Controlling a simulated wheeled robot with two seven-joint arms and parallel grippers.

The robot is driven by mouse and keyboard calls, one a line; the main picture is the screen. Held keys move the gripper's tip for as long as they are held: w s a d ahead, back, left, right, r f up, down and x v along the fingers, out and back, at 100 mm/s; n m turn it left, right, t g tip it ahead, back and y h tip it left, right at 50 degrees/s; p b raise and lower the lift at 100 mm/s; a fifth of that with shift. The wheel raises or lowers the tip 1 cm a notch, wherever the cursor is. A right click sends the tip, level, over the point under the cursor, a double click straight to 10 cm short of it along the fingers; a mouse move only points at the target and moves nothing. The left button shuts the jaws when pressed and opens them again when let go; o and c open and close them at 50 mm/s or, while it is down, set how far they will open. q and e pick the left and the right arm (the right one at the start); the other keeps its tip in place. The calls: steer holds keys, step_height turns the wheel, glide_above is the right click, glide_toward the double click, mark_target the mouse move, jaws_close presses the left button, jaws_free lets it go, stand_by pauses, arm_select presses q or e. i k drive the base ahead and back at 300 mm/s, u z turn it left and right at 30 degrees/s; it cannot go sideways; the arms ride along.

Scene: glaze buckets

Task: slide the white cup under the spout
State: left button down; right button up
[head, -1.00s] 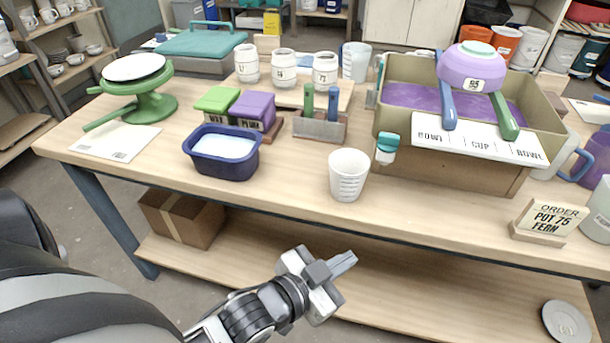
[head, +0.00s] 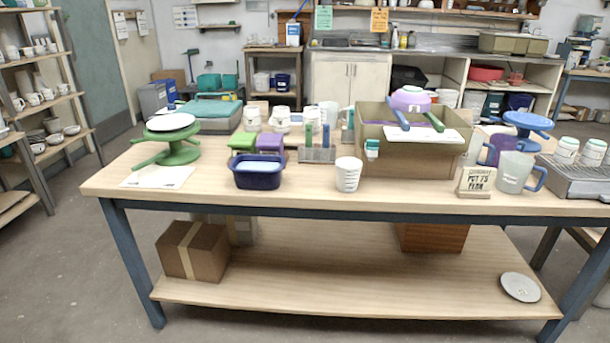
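The white cup (head: 348,174), with faint markings on its side, stands upright near the front edge of the wooden table (head: 230,192). The tan trough (head: 405,158) stands just to its right and behind. A small teal-and-white fitting (head: 372,148), which looks like the spout, is at the trough's front left corner. The cup stands in front of and left of this fitting, apart from it in the picture. Neither of my grippers is in view.
A dark blue tub (head: 258,173) is left of the cup, with bare table between. A brush holder (head: 317,154) stands behind. An order sign (head: 476,182) and a clear pitcher (head: 516,173) are to the right.

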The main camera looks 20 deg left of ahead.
mark_target(348, 170)
steer(key=u, duration=0.6)
steer(key=i, duration=0.7)
steer(key=u, duration=0.3)
